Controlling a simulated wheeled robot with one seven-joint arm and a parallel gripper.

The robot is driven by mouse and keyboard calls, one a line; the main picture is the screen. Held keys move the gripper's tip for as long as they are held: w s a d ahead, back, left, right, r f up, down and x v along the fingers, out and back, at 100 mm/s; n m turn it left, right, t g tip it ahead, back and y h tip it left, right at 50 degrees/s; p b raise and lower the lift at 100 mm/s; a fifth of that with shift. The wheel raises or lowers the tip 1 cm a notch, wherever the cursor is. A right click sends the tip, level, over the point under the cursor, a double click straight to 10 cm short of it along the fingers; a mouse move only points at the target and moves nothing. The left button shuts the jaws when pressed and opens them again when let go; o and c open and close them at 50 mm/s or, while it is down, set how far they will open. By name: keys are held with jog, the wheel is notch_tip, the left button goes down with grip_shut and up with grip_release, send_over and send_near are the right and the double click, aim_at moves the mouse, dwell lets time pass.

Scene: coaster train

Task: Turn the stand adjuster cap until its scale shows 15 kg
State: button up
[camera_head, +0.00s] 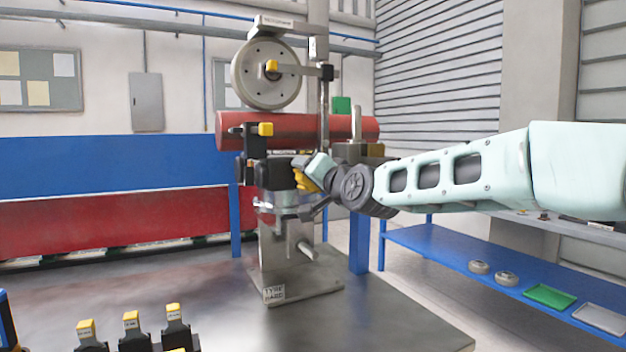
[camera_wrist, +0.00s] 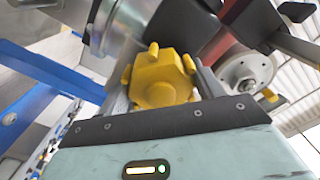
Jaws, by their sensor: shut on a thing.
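The stand (camera_head: 285,255) is a grey metal fixture on the bench, with a label reading something like "TYRE HARD" on its base. Its adjuster cap is a yellow lobed knob (camera_wrist: 160,82), large in the middle of the wrist view; in the head view its yellow (camera_head: 305,180) shows partly behind my gripper. My gripper (camera_head: 314,178) reaches in from the right and is shut on the cap. In the wrist view a grey finger shows along the cap's right side. I cannot read any scale or kg mark.
A metal wheel (camera_head: 265,75) with a yellow hub hangs above a red horizontal cylinder (camera_head: 340,126). Several black, yellow-topped pieces (camera_head: 131,330) stand at the front left. A blue shelf (camera_head: 450,252) at the right holds trays. The bench's front middle is clear.

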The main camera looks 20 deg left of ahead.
jog(key=n, duration=0.2)
jog(key=n+b, duration=0.1)
jog(key=n, duration=0.1)
jog(key=shift+f+n, duration=0.2)
jog(key=shift+n, duration=0.1)
jog(key=n, duration=0.3)
jog(key=shift+n+b, duration=0.4)
jog(key=n+b, duration=0.1)
jog(key=n, duration=0.2)
jog(key=shift+n, duration=0.3)
jog(key=n+b, duration=0.1)
jog(key=n, duration=0.3)
jog(key=shift+w+d+n, duration=0.1)
jog(key=shift+n, duration=0.2)
jog(key=n+b, duration=0.1)
jog(key=n, duration=0.2)
jog(key=n+b, duration=0.1)
jog(key=n, duration=0.8)
jog(key=shift+r+b, duration=0.1)
jog(key=shift+b, duration=0.2)
jog(key=shift+r+n, duration=0.1)
jog(key=shift+n, duration=2)
